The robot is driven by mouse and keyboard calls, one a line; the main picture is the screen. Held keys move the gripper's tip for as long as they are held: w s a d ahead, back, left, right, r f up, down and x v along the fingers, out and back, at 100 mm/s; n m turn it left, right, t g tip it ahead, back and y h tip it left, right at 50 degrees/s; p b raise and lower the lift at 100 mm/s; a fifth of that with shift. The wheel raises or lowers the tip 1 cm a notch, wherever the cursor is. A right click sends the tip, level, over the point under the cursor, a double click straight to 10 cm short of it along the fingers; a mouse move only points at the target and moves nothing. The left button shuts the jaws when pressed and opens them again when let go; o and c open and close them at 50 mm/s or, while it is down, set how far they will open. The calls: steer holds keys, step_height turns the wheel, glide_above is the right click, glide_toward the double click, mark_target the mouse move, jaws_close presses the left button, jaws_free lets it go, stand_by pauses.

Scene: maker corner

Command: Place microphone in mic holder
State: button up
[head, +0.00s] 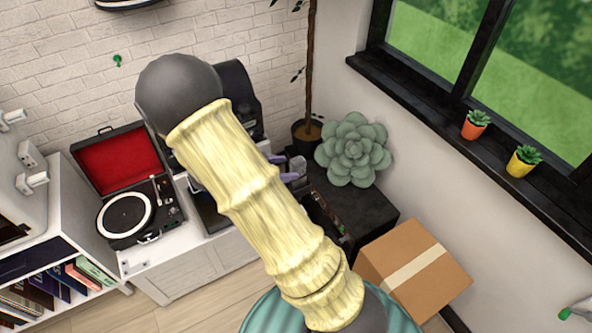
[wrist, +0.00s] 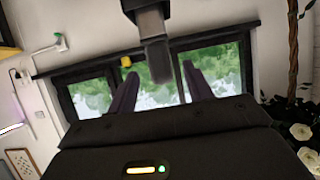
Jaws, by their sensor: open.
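My gripper (wrist: 160,74) is open, with its two purple fingers apart in the wrist view. A dark grey, blocky object (wrist: 153,32) comes in from the top edge there, near and partly between the fingertips. I cannot tell whether it is the microphone or the mic holder, or whether it touches a finger. In the head view my yellow-sleeved arm covers the middle, and only purple parts of my gripper (head: 284,168) show beside it. I cannot make out a microphone or a mic holder for sure in the head view; they may be hidden behind my arm.
A record player (head: 125,216) with a red-lined lid stands on the white cabinet at left. A black low table (head: 375,215), a succulent (head: 353,150) and a cardboard box (head: 415,270) are right of my arm. Small pots stand on the dark window sill (head: 430,110).

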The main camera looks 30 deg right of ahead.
steer(key=b+v, duration=0.1)
steer(key=v, duration=0.4)
steer(key=shift+a, duration=0.1)
stand_by(0.3)
steer(key=w+a+r+n+t+y, duration=0.3)
steer(key=w+a+n+t+y, duration=0.1)
steer(key=w+n+t+y, duration=0.45)
steer(key=s+f+n+g+y, duration=0.1)
steer(key=s+n+g+y, duration=0.3)
steer(key=s+n, duration=0.5)
steer(key=s+g, duration=0.2)
steer(key=s, duration=0.8)
steer(key=shift+s+d+f, duration=0.25)
steer(key=shift+s, duration=0.15)
